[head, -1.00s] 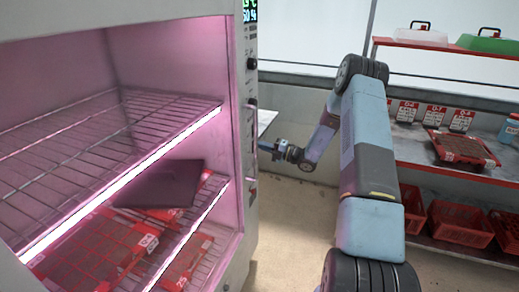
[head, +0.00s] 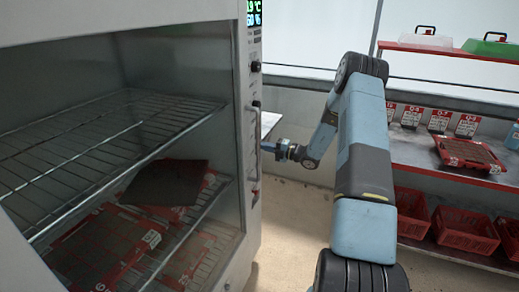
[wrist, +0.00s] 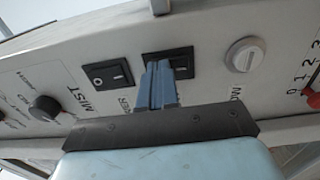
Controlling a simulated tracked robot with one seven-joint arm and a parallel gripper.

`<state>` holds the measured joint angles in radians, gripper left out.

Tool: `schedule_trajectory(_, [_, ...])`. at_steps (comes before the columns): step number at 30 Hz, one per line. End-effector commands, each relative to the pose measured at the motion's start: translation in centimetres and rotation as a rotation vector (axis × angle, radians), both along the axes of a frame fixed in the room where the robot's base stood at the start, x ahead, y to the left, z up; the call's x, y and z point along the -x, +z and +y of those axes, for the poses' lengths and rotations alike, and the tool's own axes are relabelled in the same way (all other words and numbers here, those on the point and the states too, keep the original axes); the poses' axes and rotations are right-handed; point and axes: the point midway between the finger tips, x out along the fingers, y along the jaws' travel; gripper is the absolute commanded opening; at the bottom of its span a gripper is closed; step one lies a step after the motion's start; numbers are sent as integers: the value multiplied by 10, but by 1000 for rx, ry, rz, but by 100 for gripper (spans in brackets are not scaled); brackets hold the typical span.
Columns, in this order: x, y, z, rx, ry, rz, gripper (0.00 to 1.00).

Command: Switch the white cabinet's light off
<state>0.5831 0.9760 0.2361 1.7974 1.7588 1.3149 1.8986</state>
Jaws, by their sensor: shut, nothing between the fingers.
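The white cabinet (head: 190,12) stands open-fronted at left in the head view. Its inside is grey and unlit, and the strips along its shelf edges are dark. Its control panel (wrist: 210,42) fills the wrist view. My gripper (wrist: 158,68) is shut and empty, its fingertips at a black rocker switch (wrist: 183,61) and covering part of it. I cannot tell whether they touch it. That switch's label is partly hidden. A second black rocker switch (wrist: 108,75), beside the word MIST, lies to the left. In the head view my gripper (head: 266,147) is beside the panel.
Red trays and a dark slab (head: 168,183) lie inside the cabinet. A shelf rack (head: 430,150) with red crates stands at right.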

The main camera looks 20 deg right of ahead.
Motion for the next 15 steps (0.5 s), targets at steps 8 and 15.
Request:
schedule_trajectory(8, [16,4,-22,-3,8,-1,0])
schedule_trajectory(15, [47,9,-59,-1,8,1,0])
